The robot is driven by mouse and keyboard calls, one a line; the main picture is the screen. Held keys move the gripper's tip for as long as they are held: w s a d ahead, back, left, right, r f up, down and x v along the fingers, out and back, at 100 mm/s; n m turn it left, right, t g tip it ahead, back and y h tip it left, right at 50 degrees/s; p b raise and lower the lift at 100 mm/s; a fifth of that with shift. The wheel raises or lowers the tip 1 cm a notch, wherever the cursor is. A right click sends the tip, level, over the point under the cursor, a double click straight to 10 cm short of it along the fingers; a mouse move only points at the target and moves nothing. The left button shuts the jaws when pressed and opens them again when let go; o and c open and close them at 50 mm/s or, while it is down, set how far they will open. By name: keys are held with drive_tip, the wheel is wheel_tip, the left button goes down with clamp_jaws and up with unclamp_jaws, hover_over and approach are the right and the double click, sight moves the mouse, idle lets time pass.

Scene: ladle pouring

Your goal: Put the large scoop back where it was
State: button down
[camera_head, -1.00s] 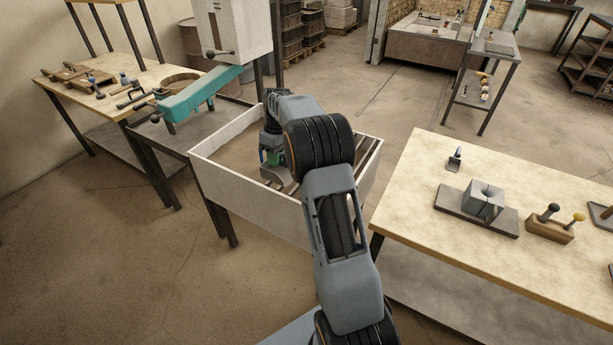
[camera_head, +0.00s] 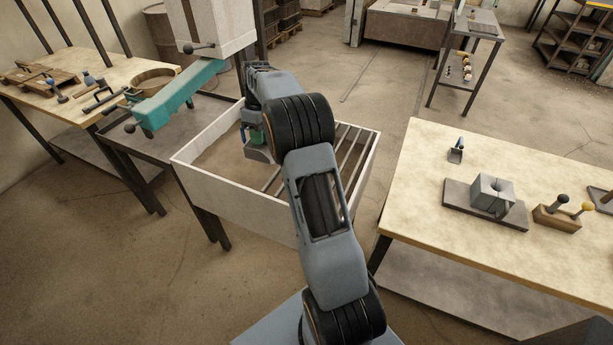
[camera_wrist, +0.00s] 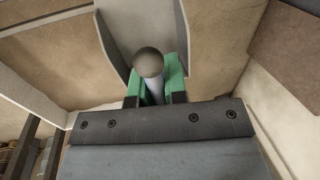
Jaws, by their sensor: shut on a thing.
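My gripper (camera_wrist: 154,88) has green fingers shut on the pale handle of the large scoop, just below its round grey knob (camera_wrist: 149,62). The dark grey side walls of the large scoop (camera_wrist: 183,38) show beyond the fingers in the wrist view. In the head view my gripper (camera_head: 254,132) is inside the outline of the white-walled sand box (camera_head: 235,200), towards its back. Part of the grey scoop (camera_head: 259,154) shows below it. My arm hides much of the gripper and scoop. I cannot tell whether the scoop touches the sand.
Dark bars (camera_head: 348,150) cross the box's right part. The right table (camera_head: 420,215) holds a small scoop (camera_head: 456,150), a grey block on a plate (camera_head: 492,194) and a knobbed wooden stand (camera_head: 557,217). A teal arm-like fixture (camera_head: 180,95) stands left of the box.

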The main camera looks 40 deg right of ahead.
drive_tip(key=s+d+f, duration=0.5)
drive_tip(key=d+f, duration=0.1)
drive_tip(key=f, duration=0.1)
drive_tip(key=s+d+f+p, duration=0.1)
drive_tip(key=s+d+f, duration=0.2)
drive_tip(key=d+f, duration=0.1)
drive_tip(key=shift+s+f, duration=0.25)
drive_tip(key=shift+s, duration=0.05)
drive_tip(key=shift+f, duration=0.3)
drive_tip(key=c, duration=1.2)
unclamp_jaws()
drive_tip(key=shift+f, duration=0.1)
drive_tip(key=shift+o, duration=0.2)
drive_tip(key=shift+f, duration=0.15)
